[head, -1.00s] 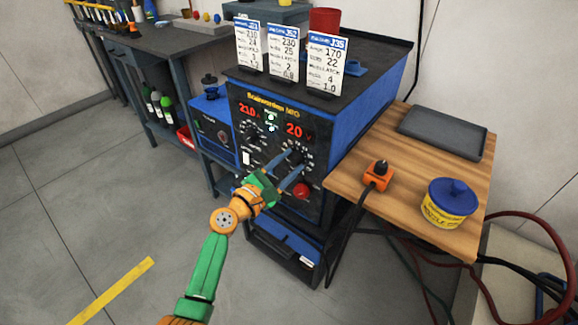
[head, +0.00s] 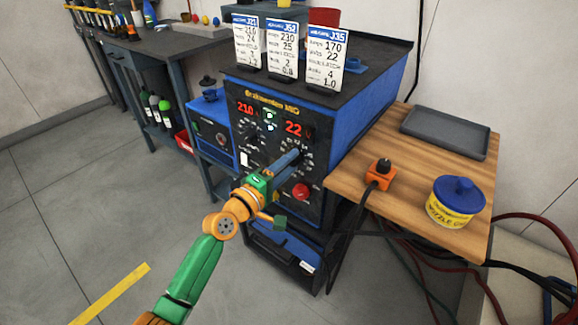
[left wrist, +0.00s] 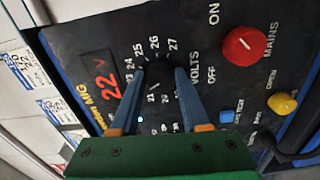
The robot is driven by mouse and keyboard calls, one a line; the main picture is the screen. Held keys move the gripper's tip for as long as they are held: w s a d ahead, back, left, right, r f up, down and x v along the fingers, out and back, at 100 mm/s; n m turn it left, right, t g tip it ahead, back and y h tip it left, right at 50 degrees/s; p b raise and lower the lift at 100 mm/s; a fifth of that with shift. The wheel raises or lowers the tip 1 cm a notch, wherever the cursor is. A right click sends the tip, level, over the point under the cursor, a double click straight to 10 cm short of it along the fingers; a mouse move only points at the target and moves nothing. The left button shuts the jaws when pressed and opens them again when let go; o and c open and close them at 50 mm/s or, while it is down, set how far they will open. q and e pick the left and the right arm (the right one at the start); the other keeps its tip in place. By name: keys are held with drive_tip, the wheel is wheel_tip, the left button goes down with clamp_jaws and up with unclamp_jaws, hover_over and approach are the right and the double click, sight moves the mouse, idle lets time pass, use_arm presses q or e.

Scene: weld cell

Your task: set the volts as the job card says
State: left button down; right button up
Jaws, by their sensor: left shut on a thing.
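My left gripper (head: 291,158) is shut on the black volts knob, and its blue fingers lie either side of the knob. The left wrist view shows the volts knob (left wrist: 158,76) between the two fingertips, amid a ring of numbers with 24 to 27 readable. The red volts display (head: 293,129) reads 22, also in the left wrist view (left wrist: 107,88). The amps display (head: 247,108) reads 210. Three job cards stand on the welder: a left card (head: 246,42), a middle card (head: 282,50) with 230 and 25, and a right card (head: 327,59) with 170 and 22.
The red mains knob (head: 301,190) is below the volts knob, at the right in the left wrist view (left wrist: 244,45).

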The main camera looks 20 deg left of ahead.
use_arm(q)
drive_tip(key=m, duration=0.5)
drive_tip(key=shift+f+m, duration=0.25)
drive_tip(key=shift+m, duration=0.05)
drive_tip(key=m, duration=0.5)
drive_tip(key=shift+m, duration=0.3)
drive_tip(key=shift+c, duration=2)
unclamp_jaws()
drive_tip(key=shift+a, duration=0.1)
drive_tip(key=p+v, duration=0.1)
drive_tip(key=v, duration=0.6)
